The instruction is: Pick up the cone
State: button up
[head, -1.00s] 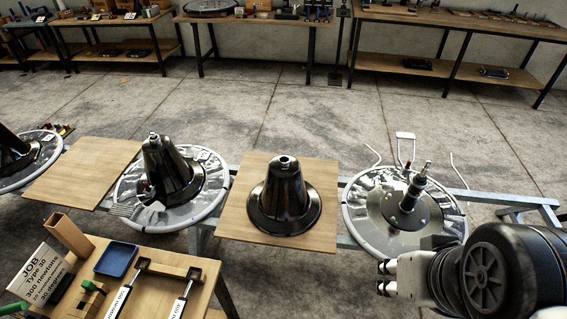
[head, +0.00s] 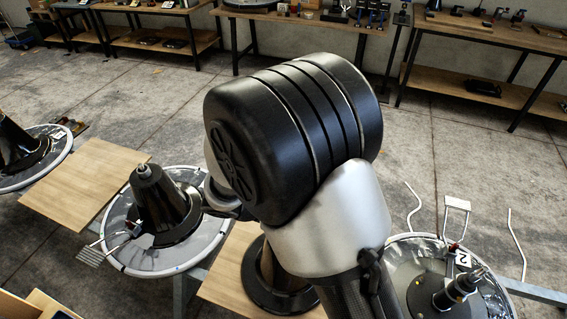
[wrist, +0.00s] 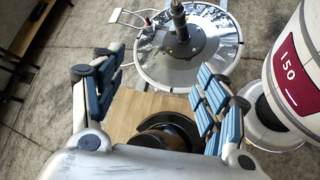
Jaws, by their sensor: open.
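The black cone (head: 282,291) with a wide round flange stands on a wooden board (head: 222,283) in the head view. My arm hides most of it; part of its flange and lower side show. In the wrist view, part of the dark cone (wrist: 180,127) shows low in the picture, between and beyond my fingers, with its near part cut off by my gripper's body. My gripper (wrist: 155,68) is open, with blue-padded fingers spread left and right. Nothing is held. In the head view my arm hides the gripper.
Another black cone (head: 155,200) stands on the disc (head: 118,240) to the left. A round plate with a bare upright spindle (head: 462,288) is at right. A wooden board (head: 92,180) lies further left. Workbenches (head: 310,22) line the back wall; open floor lies before them.

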jog(key=a+f+n+t+y, duration=0.1)
jog(key=a+f+n+t, duration=0.45)
jog(key=f, duration=0.45)
jog(key=a+f+n+t+y, duration=0.2)
jog(key=a+f+n+t, duration=0.25)
jog(key=f+n, duration=0.4)
jog(key=a+f+n+t+y, duration=0.1)
jog(key=a+f+n+t, duration=0.4)
jog(key=f, duration=0.6)
jog(key=shift+t, duration=0.3)
jog(key=b+x, duration=0.1)
jog(key=x, duration=0.2)
jog(key=b+x, duration=0.1)
jog(key=x, duration=0.3)
jog(key=b+x, duration=0.1)
jog(key=x, duration=0.3)
jog(key=shift+s+d, duration=0.15)
jog(key=shift+d, duration=0.25)
jog(key=b+x, duration=0.2)
jog(key=x, duration=0.4)
jog(key=shift+r, duration=0.2)
jog(key=shift+c, duration=0.2)
grip_shut()
